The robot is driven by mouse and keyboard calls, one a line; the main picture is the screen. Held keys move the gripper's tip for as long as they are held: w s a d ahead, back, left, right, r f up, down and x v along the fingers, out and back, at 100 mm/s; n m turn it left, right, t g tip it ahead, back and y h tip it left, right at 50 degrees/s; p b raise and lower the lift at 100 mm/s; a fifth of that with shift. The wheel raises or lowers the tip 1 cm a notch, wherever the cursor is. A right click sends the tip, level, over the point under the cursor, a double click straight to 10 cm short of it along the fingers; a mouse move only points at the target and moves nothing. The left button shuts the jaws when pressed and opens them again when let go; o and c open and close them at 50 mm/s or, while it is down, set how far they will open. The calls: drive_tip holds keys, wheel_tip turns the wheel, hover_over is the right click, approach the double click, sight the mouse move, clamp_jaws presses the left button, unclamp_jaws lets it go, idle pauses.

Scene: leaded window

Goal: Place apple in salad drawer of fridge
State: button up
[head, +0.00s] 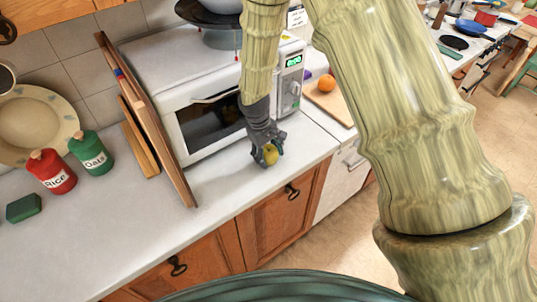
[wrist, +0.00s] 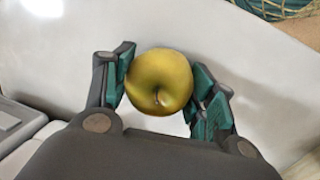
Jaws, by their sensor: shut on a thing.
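The apple (wrist: 160,80) is yellow-green and sits between the two fingers of my gripper (wrist: 163,88) in the wrist view. My gripper is shut on it, with a teal pad on each side. In the head view my gripper (head: 267,156) points down with the apple (head: 271,154) near the front edge of the white counter, in front of the microwave. I cannot tell whether the apple touches the counter. No fridge or salad drawer can be made out in either view.
A white microwave (head: 197,125) stands behind my gripper. Wooden boards (head: 158,135) lean at its left side. A red Rice jar (head: 52,172) and a green Oats jar (head: 91,153) stand farther left. An orange (head: 326,83) lies on a board at right.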

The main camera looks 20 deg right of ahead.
sight(269, 149)
drive_tip(key=shift+r, duration=0.1)
drive_tip(key=shift+r+b, duration=0.95)
drive_tip(key=shift+r, duration=0.3)
drive_tip(key=shift+s+r+b, duration=0.15)
drive_tip(key=shift+r+b, duration=0.15)
drive_tip(key=shift+r, duration=0.05)
drive_tip(key=s+a+b, duration=0.2)
drive_tip(key=s, duration=0.5)
drive_tip(key=s+a+r+b, duration=0.1)
drive_tip(key=s+a+b, duration=0.1)
drive_tip(key=s, duration=0.6)
drive_tip(key=shift+a+r+b, duration=0.15)
drive_tip(key=shift+r+b, duration=0.15)
drive_tip(key=shift+b, duration=0.1)
drive_tip(key=shift+s, duration=0.15)
